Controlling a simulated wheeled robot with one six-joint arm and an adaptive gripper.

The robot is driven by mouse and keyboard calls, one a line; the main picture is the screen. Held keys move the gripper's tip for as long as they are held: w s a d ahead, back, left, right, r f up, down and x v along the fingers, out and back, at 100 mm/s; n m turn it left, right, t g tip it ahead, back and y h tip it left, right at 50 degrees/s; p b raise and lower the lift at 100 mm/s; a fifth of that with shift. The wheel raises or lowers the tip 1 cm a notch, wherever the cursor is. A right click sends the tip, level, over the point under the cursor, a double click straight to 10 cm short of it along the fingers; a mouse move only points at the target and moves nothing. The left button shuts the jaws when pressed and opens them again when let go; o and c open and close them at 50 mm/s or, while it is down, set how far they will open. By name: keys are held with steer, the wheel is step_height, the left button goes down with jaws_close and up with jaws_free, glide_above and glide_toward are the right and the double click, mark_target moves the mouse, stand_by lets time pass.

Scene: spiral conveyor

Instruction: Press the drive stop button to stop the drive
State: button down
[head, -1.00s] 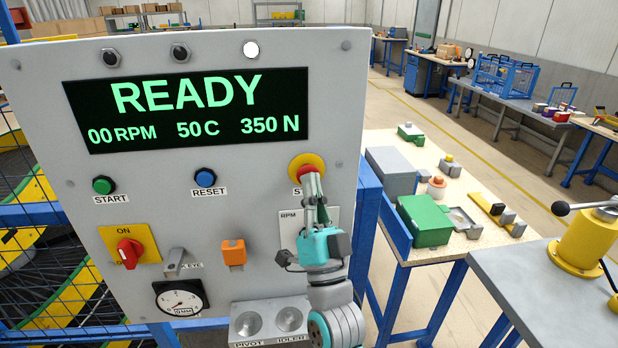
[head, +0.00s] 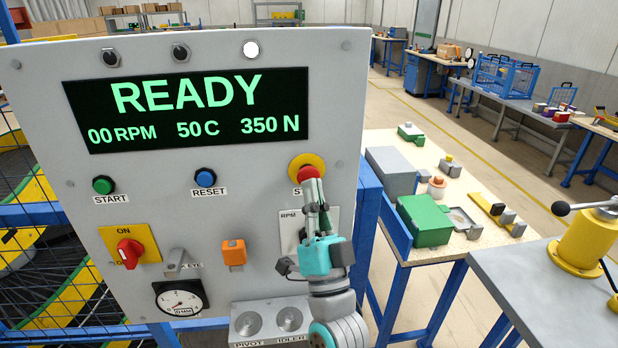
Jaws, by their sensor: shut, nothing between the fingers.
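The drive stop button is a red mushroom button (head: 308,172) on a yellow round base (head: 298,161) at the right of the grey control panel (head: 170,222). Its label is mostly hidden behind my gripper. My gripper (head: 313,184) is shut and empty, with its fingertips at the lower edge of the red button. I cannot tell whether they touch it. The display (head: 190,108) reads READY, 00 RPM, 50 C, 350 N. The white lamp (head: 250,50) above the display is bright.
A green START button (head: 103,186), a blue RESET button (head: 205,177), a red rotary switch (head: 130,253) on yellow and an orange block (head: 233,252) sit on the same panel. A workbench (head: 455,175) with several parts stands to the right.

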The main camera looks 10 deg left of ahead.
steer(key=shift+s+d, duration=0.25)
steer(key=shift+s, duration=0.55)
steer(key=shift+s+d, duration=0.2)
steer(key=shift+s, duration=0.6)
steer(key=shift+s+d, duration=0.25)
steer(key=shift+s, duration=0.55)
